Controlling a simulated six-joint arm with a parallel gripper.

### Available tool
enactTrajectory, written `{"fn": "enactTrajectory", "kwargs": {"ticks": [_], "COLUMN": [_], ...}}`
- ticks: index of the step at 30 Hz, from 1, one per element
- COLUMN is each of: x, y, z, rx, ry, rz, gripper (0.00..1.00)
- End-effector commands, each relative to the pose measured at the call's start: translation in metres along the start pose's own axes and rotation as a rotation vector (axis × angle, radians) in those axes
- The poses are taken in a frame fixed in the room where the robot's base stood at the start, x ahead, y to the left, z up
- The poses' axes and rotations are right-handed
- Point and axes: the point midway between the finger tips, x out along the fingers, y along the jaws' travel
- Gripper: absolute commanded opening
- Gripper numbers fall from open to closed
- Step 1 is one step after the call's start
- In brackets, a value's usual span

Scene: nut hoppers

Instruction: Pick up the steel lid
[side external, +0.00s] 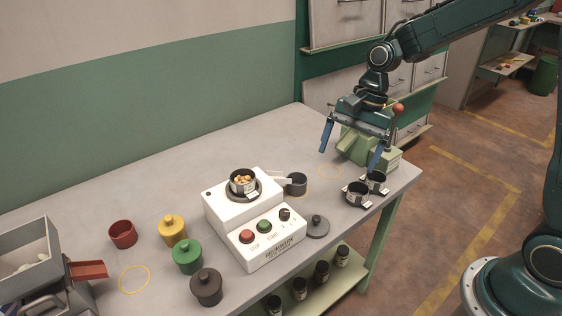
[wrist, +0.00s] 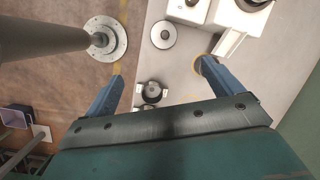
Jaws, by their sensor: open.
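The steel lid (side external: 318,228) is a flat grey disc with a knob. It lies on the bench just right of the white machine, and also shows near the top of the wrist view (wrist: 163,36). My gripper (side external: 348,160) has its two blue fingers spread wide and empty, above the bench's right part, up and to the right of the lid. In the wrist view the lid lies beyond the fingertips (wrist: 160,70), apart from them.
A white machine (side external: 254,236) bears a dark cup of nuts (side external: 243,181). Dark cups with white tags (side external: 357,194) stand near the right edge. Yellow (side external: 172,231), green (side external: 187,258) and dark (side external: 206,288) lidded pots and a red cup (side external: 122,234) stand left.

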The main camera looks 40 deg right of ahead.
Motion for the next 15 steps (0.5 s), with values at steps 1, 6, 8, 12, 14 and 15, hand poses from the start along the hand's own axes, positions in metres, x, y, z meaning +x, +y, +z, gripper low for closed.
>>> {"fn": "enactTrajectory", "kwargs": {"ticks": [1, 6, 8, 12, 14, 15], "x": [0.011, 0.038, 0.045, 0.056, 0.058, 0.059], "y": [-0.003, -0.011, -0.013, -0.015, -0.016, -0.016], "z": [-0.006, -0.019, -0.022, -0.027, -0.028, -0.028], "rx": [0.044, 0.176, 0.211, 0.265, 0.276, 0.28], "ry": [-0.022, -0.076, -0.091, -0.111, -0.115, -0.116], "rz": [0.011, 0.039, 0.046, 0.057, 0.059, 0.059], "gripper": [0.91, 0.91, 0.91, 0.91, 0.91, 0.91]}}
